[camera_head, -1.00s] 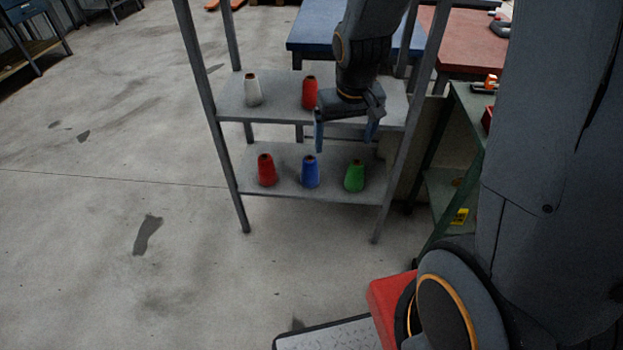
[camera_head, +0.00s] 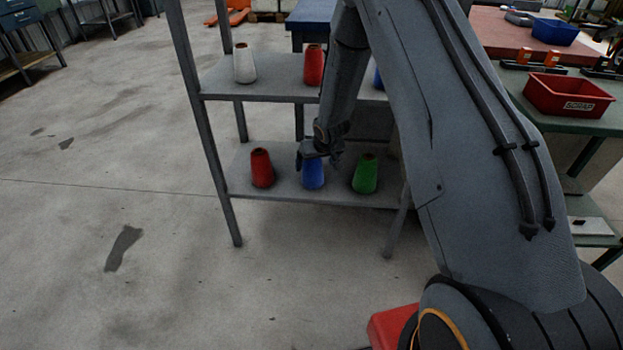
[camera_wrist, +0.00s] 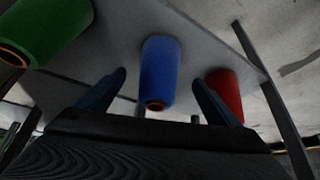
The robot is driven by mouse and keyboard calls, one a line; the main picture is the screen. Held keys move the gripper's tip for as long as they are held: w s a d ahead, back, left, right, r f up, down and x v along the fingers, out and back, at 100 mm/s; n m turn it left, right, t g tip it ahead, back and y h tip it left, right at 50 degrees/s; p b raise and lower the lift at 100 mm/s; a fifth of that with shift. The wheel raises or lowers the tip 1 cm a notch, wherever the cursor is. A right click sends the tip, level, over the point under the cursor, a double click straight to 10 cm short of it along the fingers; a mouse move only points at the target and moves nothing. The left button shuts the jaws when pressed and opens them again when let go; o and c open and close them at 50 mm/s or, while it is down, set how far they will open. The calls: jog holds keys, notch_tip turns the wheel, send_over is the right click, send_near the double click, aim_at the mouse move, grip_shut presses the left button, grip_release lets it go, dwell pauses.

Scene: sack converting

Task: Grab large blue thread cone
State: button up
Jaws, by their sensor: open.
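A blue thread cone (camera_head: 313,177) stands upright on the lower shelf, between a red cone (camera_head: 261,168) and a green cone (camera_head: 366,174). My gripper (camera_head: 318,161) is at its top in the head view and hides its upper part. In the wrist view the same blue cone (camera_wrist: 160,65) shows between my two open fingers (camera_wrist: 159,79), with a gap on each side and no visible contact. A second blue cone (camera_head: 378,79) on the upper shelf is mostly hidden behind my arm. Which blue cone is larger I cannot tell.
The upper shelf (camera_head: 275,89) also holds a white cone (camera_head: 244,63) and a red cone (camera_head: 313,65). Grey posts (camera_head: 205,150) frame the rack. A red bin (camera_head: 568,95) sits on a green table at the right.

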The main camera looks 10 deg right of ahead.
aim_at(312, 171)
jog(key=b+x, duration=0.1)
jog(key=x, duration=0.8)
jog(key=shift+b, duration=0.4)
jog(key=shift+r, duration=0.1)
jog(key=c, duration=1.7)
jog(key=shift+c, duration=1.2)
jog(key=shift+r, duration=0.15)
